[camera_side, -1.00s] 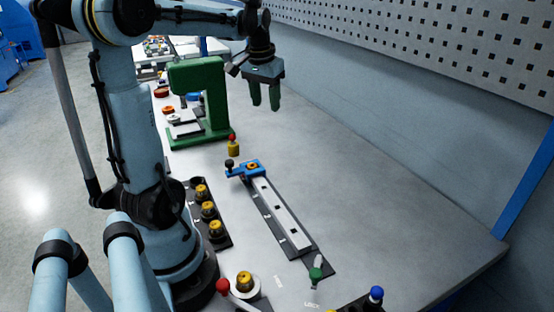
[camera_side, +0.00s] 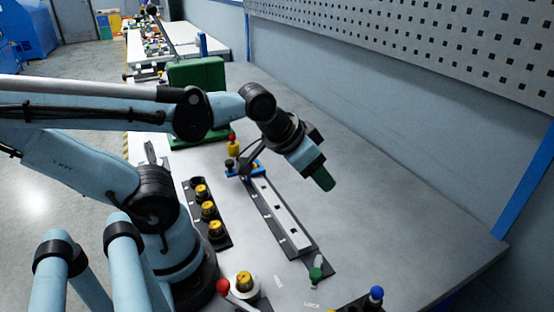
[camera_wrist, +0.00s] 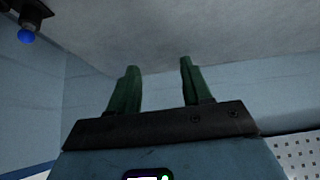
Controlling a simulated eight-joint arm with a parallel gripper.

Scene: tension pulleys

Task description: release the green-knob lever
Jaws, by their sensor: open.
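The green-knob lever (camera_side: 316,273) stands at the near end of the dark rail base, beside the word LOCK on the table. The pale slotted rail (camera_side: 278,217) runs from it back to a blue block (camera_side: 254,168) with a dark knob. My gripper (camera_side: 324,180) is in the air to the right of the rail, tilted down, well apart from the green knob. In the wrist view its two green fingers (camera_wrist: 158,82) are apart with nothing between them. The green knob does not show in the wrist view.
A blue-knob lever (camera_side: 376,294) stands at the front right and a red-knob lever (camera_side: 222,286) at the front left. A dark tray (camera_side: 214,226) with several yellow-topped pulleys lies left of the rail. A green press (camera_side: 197,75) stands behind. The table's right side is clear.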

